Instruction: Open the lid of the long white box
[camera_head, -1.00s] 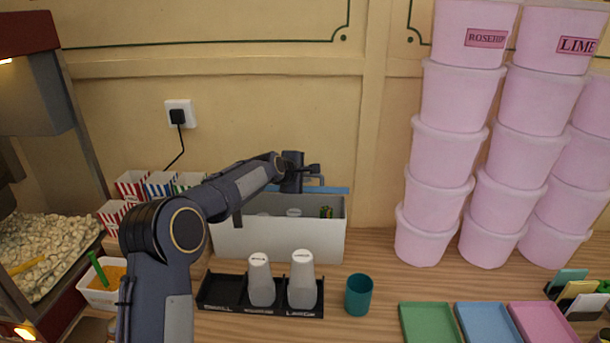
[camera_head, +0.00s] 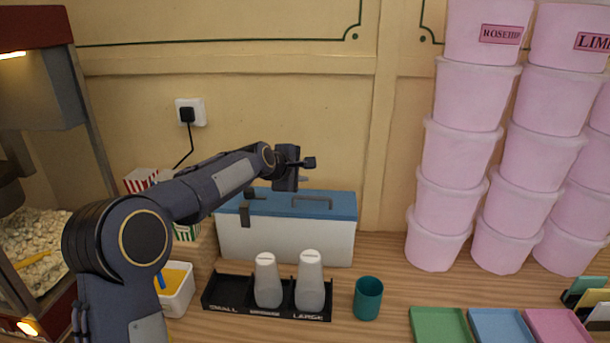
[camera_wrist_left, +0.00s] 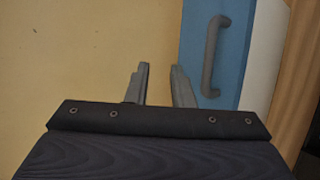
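The long white box (camera_head: 285,240) stands on the counter against the back wall. Its blue lid (camera_head: 262,203) lies down over the top and looks shut, with a grey handle (camera_head: 312,200) on it. In the left wrist view the lid (camera_wrist_left: 234,60) and handle (camera_wrist_left: 213,55) are to the right of the fingers. My left gripper (camera_head: 306,170) is just above the lid's back edge, behind the handle. Its fingers (camera_wrist_left: 160,68) are apart with nothing between them, and it is clear of the handle. My right gripper is not in view.
A black tray (camera_head: 215,296) with two pale bottles (camera_head: 311,283) stands before the box, beside a teal cup (camera_head: 368,298). Stacked pink tubs (camera_head: 444,195) rise at right. Striped cartons (camera_head: 141,181) and an orange-filled container (camera_head: 174,304) are at left.

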